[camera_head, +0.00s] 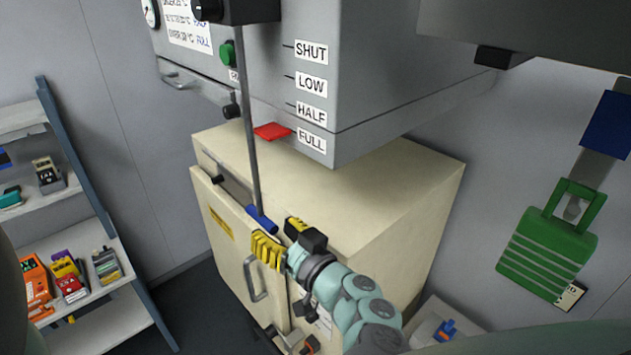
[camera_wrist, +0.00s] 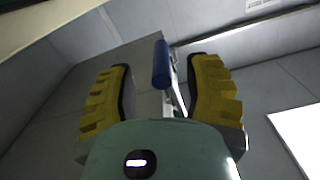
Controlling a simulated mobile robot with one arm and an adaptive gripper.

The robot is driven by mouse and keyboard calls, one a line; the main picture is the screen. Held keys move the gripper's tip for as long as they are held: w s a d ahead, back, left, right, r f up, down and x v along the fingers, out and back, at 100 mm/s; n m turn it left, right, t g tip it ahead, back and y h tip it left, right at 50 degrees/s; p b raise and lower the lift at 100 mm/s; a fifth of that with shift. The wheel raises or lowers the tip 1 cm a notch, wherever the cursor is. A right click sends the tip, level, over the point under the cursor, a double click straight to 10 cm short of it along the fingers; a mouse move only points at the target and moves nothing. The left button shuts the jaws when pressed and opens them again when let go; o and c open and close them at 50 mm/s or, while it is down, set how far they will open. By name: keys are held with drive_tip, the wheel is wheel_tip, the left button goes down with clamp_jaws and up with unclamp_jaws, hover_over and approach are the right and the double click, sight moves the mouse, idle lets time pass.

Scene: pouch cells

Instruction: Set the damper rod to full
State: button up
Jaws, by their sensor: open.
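The damper rod (camera_head: 250,120) is a thin grey rod that hangs down the front of the grey cabinet from a black block. Its blue handle (camera_head: 261,219) is at the lower end. A red flag (camera_head: 272,131) beside the rod sits level with the left end of the FULL label (camera_head: 312,141), below HALF (camera_head: 311,113). My gripper (camera_head: 276,230) is open, its yellow fingers close to the blue handle. In the wrist view the handle (camera_wrist: 161,65) shows between the two spread fingers, with a gap on each side. I see no grip on it.
A cream cabinet (camera_head: 400,175) stands under the grey one, with a handle (camera_head: 254,280) on its front. A shelf with several devices (camera_head: 68,280) is at the left. A green tagged object (camera_head: 548,255) hangs at the right. Floor is clear between shelf and cabinet.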

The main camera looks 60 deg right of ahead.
drive_tip(key=v, duration=0.7)
drive_tip(key=shift+s, duration=0.1)
